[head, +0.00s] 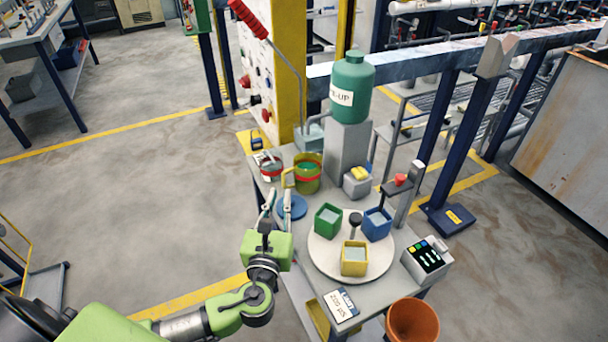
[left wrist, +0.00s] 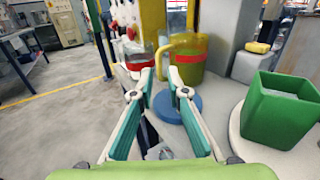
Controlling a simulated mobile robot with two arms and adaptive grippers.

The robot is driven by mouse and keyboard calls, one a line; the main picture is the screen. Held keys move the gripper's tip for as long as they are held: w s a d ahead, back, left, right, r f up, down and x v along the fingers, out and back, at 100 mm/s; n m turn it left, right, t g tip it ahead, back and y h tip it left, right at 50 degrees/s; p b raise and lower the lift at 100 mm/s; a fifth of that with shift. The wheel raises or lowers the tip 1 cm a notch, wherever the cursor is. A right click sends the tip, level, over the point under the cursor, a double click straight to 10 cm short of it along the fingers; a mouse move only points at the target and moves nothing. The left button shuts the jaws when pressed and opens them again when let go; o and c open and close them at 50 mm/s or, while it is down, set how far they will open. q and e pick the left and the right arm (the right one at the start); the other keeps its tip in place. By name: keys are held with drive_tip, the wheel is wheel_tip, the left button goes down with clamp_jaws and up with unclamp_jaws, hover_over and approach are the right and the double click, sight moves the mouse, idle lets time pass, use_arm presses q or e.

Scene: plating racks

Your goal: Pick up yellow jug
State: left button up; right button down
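The yellow jug (head: 307,174) stands upright near the back left of the small grey table, with a red band around it and a handle on its left. It also shows in the left wrist view (left wrist: 188,58), straight ahead beyond the fingertips. My left gripper (head: 280,193) is at the table's left edge, in front of the jug and apart from it. My right gripper is not in view.
A blue disc (head: 292,207) lies just before the jug. A round white board (head: 325,262) holds green (head: 328,219), blue (head: 377,224) and yellow (head: 354,258) square cups. A red-banded container (head: 270,167) stands left of the jug; a grey block (head: 347,150) stands right.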

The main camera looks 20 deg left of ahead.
sight(283, 182)
use_arm(q)
drive_tip(key=shift+f+p+x, duration=0.2)
drive_tip(key=shift+x, duration=0.8)
drive_tip(key=shift+f+p+x, duration=0.15)
drive_tip(key=shift+f+x, duration=0.05)
drive_tip(key=shift+x, duration=0.8)
drive_tip(key=shift+f+p+x, duration=0.2)
drive_tip(key=shift+x, duration=0.85)
drive_tip(key=shift+s, duration=0.1)
clamp_jaws()
drive_tip(key=shift+r, duration=0.1)
drive_tip(key=shift+a, duration=0.1)
